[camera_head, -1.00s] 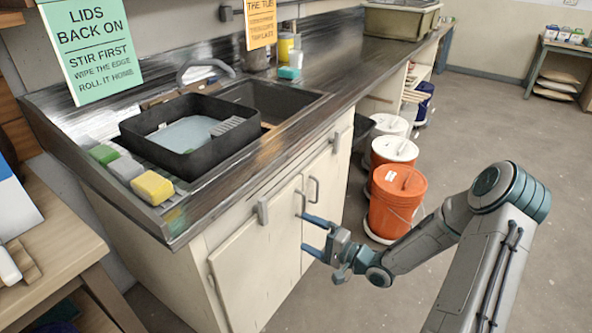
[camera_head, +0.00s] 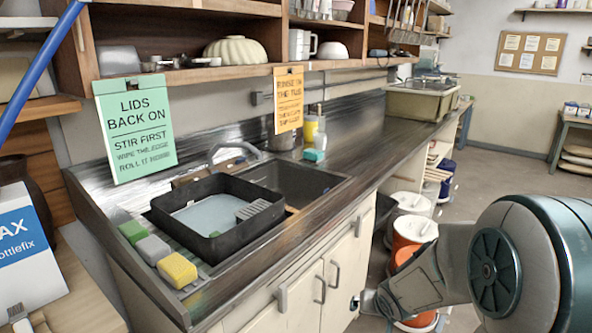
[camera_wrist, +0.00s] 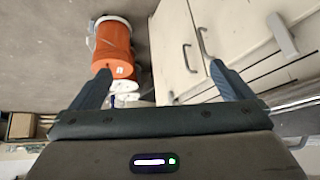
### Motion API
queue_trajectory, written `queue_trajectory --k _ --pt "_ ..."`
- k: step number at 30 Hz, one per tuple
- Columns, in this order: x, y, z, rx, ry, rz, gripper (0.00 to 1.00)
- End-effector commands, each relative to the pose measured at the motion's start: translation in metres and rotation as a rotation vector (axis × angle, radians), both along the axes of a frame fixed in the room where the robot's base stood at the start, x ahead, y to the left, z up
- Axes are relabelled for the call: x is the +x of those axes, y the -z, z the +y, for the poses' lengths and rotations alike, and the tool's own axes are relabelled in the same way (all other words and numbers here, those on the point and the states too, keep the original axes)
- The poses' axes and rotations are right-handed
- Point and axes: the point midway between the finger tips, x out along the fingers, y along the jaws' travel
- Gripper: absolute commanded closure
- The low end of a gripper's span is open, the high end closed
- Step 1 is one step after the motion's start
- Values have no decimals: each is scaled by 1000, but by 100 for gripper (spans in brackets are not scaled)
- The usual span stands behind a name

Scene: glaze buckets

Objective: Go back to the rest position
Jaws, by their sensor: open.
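My gripper (camera_wrist: 162,85) shows in the wrist view with its two fingers spread wide and nothing between them. In the head view my arm fills the lower right, and the gripper's fingers are mostly out of sight behind or below it. The orange bucket (camera_wrist: 113,46) stands on the floor beyond the left finger in the wrist view, apart from it. In the head view the same orange bucket (camera_head: 402,254) is partly covered by my arm.
White-lidded buckets (camera_head: 413,203) stand in a row beside the cabinet (camera_head: 345,262). The counter carries a black tub (camera_head: 215,242), sponges (camera_head: 177,270) and a sink (camera_head: 290,180). Shelves (camera_head: 200,75) hang above. Open floor (camera_head: 510,185) lies to the right.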

Motion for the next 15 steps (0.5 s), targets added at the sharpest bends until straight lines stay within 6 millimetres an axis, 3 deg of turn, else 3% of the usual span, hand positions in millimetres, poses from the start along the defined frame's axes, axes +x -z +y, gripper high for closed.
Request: queue_trajectory --k 1,6,15 --pt "-12 -21 -1 -43 5 15 0" --pt "-62 -65 -1 -125 12 111 0" --pt "-159 -118 27 -83 -76 283 0"
